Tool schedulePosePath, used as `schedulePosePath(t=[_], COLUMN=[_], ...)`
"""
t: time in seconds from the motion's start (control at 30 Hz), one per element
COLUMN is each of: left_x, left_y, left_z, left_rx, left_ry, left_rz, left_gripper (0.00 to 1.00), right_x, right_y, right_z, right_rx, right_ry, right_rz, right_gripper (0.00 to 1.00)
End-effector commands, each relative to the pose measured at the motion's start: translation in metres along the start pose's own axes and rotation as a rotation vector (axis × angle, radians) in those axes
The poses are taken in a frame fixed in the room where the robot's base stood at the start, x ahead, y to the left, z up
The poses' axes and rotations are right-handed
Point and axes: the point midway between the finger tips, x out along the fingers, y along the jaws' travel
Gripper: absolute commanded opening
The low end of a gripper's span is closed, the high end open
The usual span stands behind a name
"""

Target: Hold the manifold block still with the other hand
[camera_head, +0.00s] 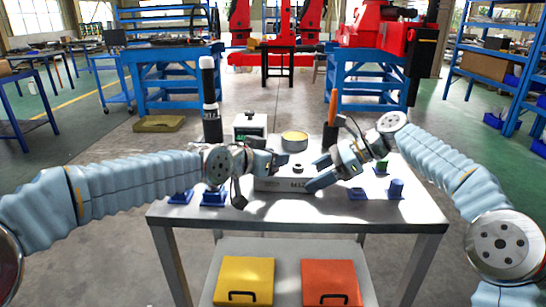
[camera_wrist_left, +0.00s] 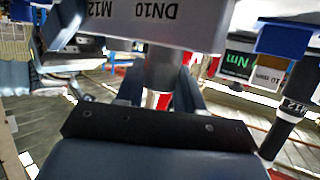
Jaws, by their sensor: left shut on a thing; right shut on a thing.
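The manifold block (camera_head: 268,184), a light grey box marked M12, lies on the table behind and between my grippers. In the left wrist view the block (camera_wrist_left: 190,25) shows upside down, with DN10 and M12 on its face. My left gripper (camera_head: 278,165) is at the block's upper left and is shut on a grey cylindrical part (camera_wrist_left: 163,70). That part meets the block's edge in the wrist picture; I cannot tell if it is seated. My right gripper (camera_head: 314,174) is shut at the block's right end, its fingers partly hiding that end.
The grey table (camera_head: 415,210) has blue fixtures at left (camera_head: 214,197) and right (camera_head: 396,189). Yellow (camera_head: 245,275) and orange (camera_head: 331,278) cases lie on the lower shelf.

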Motion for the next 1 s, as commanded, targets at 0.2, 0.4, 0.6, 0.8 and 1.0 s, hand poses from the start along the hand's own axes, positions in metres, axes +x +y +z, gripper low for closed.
schedulePosePath(t=[0.2,0.4,0.6,0.8,1.0], left_x=[-0.0008,-0.0010,-0.0009,-0.0007,-0.0083], left_y=[0.0001,0.0000,0.0001,0.0000,-0.0014], left_z=[-0.0020,-0.0024,-0.0021,-0.0017,-0.0024], left_rx=[0.000,0.000,0.000,0.000,-0.002], left_ry=[0.001,0.001,0.000,0.000,0.001], left_rz=[0.000,0.000,0.000,0.000,-0.002], left_gripper=[0.05,0.59,0.67,0.67,0.67], right_x=[-0.0004,-0.0004,-0.0004,-0.0004,-0.0004], right_y=[-0.0004,-0.0004,-0.0004,-0.0004,-0.0004], right_z=[0.0000,-0.0001,0.0000,0.0000,0.0000], right_rx=[0.001,0.001,0.001,0.000,0.000], right_ry=[0.000,0.000,0.000,0.000,0.000], right_rz=[-0.002,-0.002,-0.002,-0.002,-0.002], right_gripper=[0.22,0.22,0.22,0.22,0.22])
